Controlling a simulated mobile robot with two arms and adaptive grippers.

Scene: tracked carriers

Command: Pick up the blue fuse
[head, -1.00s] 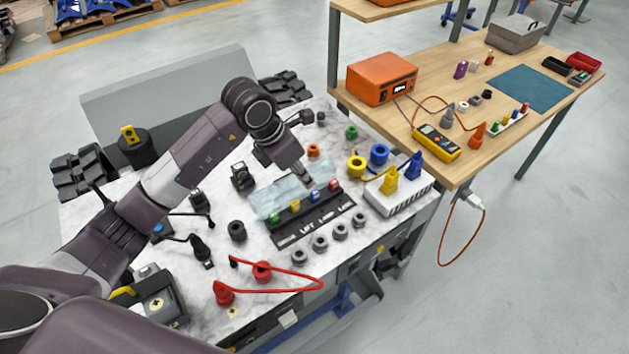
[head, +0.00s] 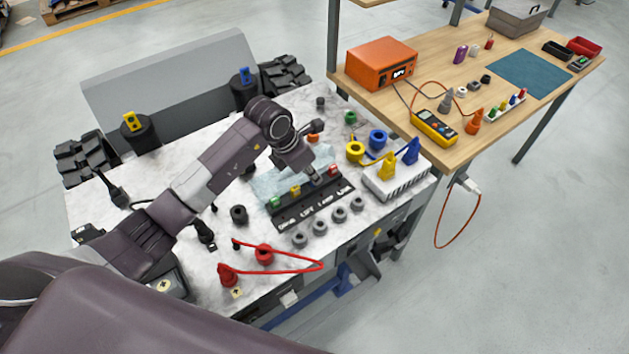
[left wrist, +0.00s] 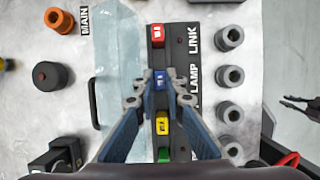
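The blue fuse (left wrist: 160,79) sits upright in the dark labelled fuse block (head: 312,208), in a row between the red fuse (left wrist: 158,36) and the yellow fuse (left wrist: 162,124). A green fuse (head: 275,202) is at the row's near-left end. My left gripper (left wrist: 160,84) is down at the block with its fingertips close against both sides of the blue fuse; it appears shut on it. In the head view this gripper (head: 315,180) hides most of the blue fuse.
Several grey rings (head: 320,226) stand along the block's front. A translucent sheet (head: 265,185) lies behind it. An orange ring part (left wrist: 60,20) and a dark round button (left wrist: 47,76) are nearby. A white vented box (head: 398,182) with yellow and blue plugs stands to the right.

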